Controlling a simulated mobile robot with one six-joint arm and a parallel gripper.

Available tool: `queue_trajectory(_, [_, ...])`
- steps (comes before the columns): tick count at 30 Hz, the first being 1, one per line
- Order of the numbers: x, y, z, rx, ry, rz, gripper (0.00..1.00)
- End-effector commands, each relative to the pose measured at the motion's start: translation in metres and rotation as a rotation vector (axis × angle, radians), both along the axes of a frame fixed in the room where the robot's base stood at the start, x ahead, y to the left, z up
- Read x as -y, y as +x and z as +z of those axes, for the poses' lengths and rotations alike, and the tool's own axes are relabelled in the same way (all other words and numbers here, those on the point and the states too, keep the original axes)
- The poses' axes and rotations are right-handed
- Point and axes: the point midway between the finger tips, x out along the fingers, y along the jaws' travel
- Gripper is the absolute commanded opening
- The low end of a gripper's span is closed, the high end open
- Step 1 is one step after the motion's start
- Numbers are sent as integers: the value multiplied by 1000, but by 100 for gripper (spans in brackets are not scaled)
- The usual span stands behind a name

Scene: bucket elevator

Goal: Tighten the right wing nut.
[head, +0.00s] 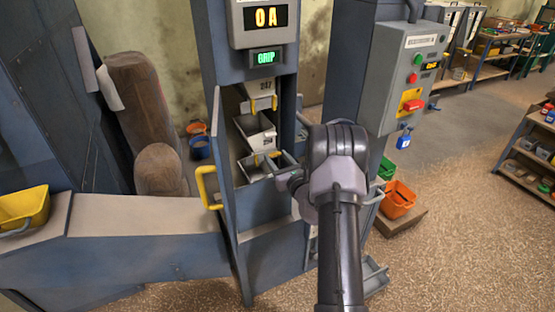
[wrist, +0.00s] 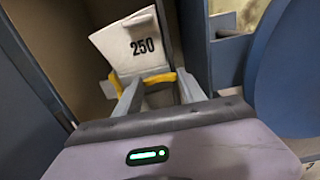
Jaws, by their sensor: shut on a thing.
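My gripper (head: 276,166) reaches in from the right through the open front of the bucket elevator (head: 222,180). In the wrist view its two grey fingers (wrist: 158,88) stand apart, with a yellow fitting (wrist: 158,77) at their tips. They look shut on this fitting, at the lower edge of a pale bucket plate marked 250 (wrist: 138,45). Whether the fitting is the right wing nut I cannot tell, as the fingers and wrist hide part of it. Higher up, another bucket marked 247 (head: 257,87) has yellow fittings too.
The elevator's open door has a yellow handle (head: 207,187) to the left of the opening. A control box (head: 405,75) with buttons stands right of the arm. A display above reads 0A, with a lit GRIP sign (head: 266,58). Blue frame posts closely flank the gripper.

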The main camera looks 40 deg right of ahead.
Motion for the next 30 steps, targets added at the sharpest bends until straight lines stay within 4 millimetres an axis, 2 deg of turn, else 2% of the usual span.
queue_trajectory(11, [0,0,2,21,90,0,7])
queue_trajectory(30, [0,0,2,156,648,0,7])
